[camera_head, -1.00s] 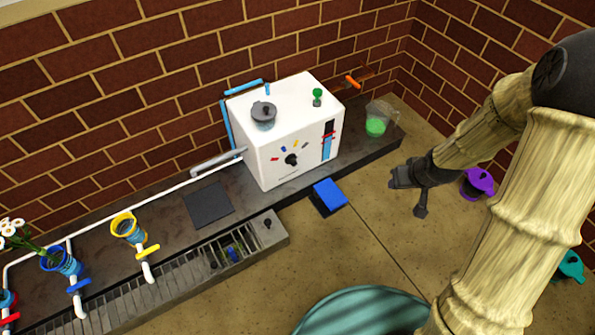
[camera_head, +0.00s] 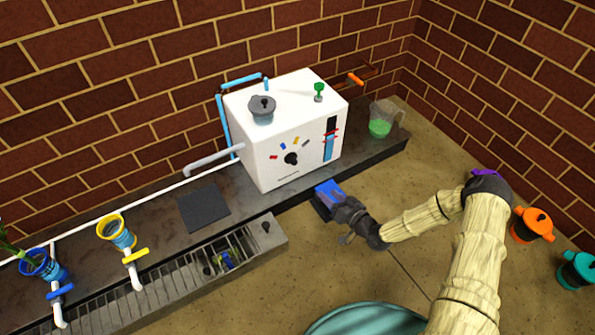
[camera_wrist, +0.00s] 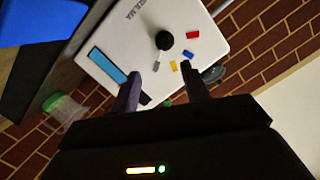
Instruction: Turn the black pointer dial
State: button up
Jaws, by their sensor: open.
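The black pointer dial (camera_head: 291,158) is on the front face of the white box (camera_head: 262,165), with small red, blue, yellow and grey marks in an arc above it. In the wrist view the dial (camera_wrist: 164,40) appears beyond my fingertips, near the middle of the picture and apart from them. My gripper (camera_head: 335,207) is low in front of the box, below and to the right of the dial, by the blue pedal (camera_head: 328,188), which it partly covers. In the wrist view my gripper (camera_wrist: 158,75) has its two fingers spread with nothing between them.
A jug of green liquid (camera_head: 380,122) stands right of the box on the dark counter (camera_head: 358,157). A lidded grey pot (camera_head: 262,110) and a green knob (camera_head: 319,90) are on top. A slotted drain (camera_head: 182,285) lies left. Orange (camera_head: 533,225) and teal pots (camera_head: 578,270) stand at right.

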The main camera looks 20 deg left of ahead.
jog(key=shift+s+a+f+m+t+y+b, duration=0.15)
jog(key=shift+a+f+m+t+y, duration=0.15)
jog(key=shift+f+t, duration=0.2)
jog(key=shift+s+a+f+m+t+y+b, duration=0.15)
jog(key=shift+f+m+t+y, duration=0.05)
jog(key=shift+f+m+t, duration=0.25)
jog(key=b, duration=0.9)
send_near(296, 163)
jog(key=x, duration=0.8)
jog(key=shift+a+f, duration=0.15)
jog(key=shift+w+a, duration=0.1)
jog(key=shift+a, duration=0.1)
